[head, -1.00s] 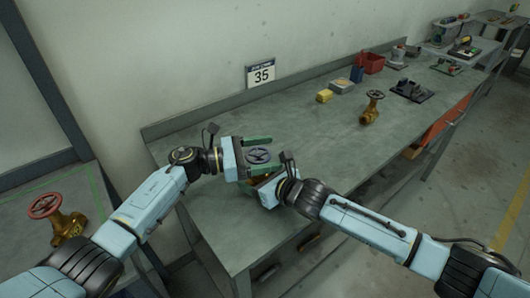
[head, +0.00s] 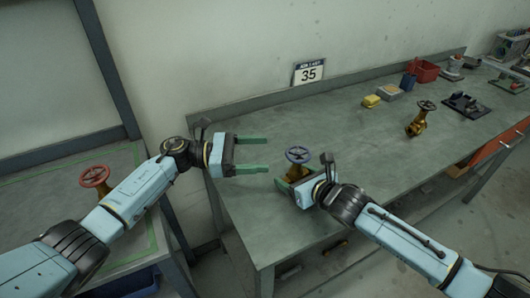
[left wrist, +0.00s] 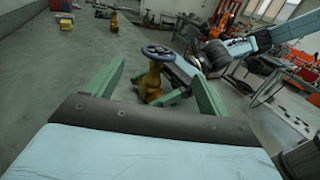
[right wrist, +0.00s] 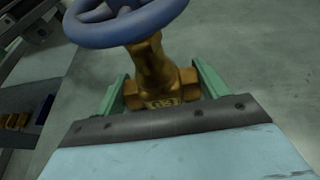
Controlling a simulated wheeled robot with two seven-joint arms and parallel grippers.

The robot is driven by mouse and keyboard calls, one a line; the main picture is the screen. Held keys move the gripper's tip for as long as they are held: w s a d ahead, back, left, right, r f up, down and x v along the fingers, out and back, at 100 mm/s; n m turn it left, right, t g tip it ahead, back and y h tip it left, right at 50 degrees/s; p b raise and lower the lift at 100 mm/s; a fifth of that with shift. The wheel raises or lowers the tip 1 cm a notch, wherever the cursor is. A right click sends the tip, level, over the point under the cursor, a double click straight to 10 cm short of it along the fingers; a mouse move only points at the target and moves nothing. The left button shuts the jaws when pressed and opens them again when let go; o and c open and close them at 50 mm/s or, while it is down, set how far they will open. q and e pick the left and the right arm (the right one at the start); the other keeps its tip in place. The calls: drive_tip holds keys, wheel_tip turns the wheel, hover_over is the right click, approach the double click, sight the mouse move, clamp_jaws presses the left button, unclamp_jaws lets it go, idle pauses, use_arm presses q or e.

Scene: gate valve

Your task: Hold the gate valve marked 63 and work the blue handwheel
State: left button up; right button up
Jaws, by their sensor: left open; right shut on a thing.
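The gate valve, a brass body (right wrist: 152,68) with a blue handwheel (head: 298,154), stands upright over the near bench. Its plate (right wrist: 162,104) seems to read 63 in the right wrist view. My right gripper (head: 291,187) is shut on the lower valve body, one green finger on each side; its fingertips are partly hidden. My left gripper (head: 266,155) is open and empty, left of the handwheel, with its fingers pointing at it and a gap between. In the left wrist view the handwheel (left wrist: 158,52) shows beyond the open fingers.
A red-wheeled valve (head: 95,178) is on the left table, partly behind my left arm.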

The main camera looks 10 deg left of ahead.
drive_tip(key=o, duration=1.4)
drive_tip(key=shift+o, duration=0.2)
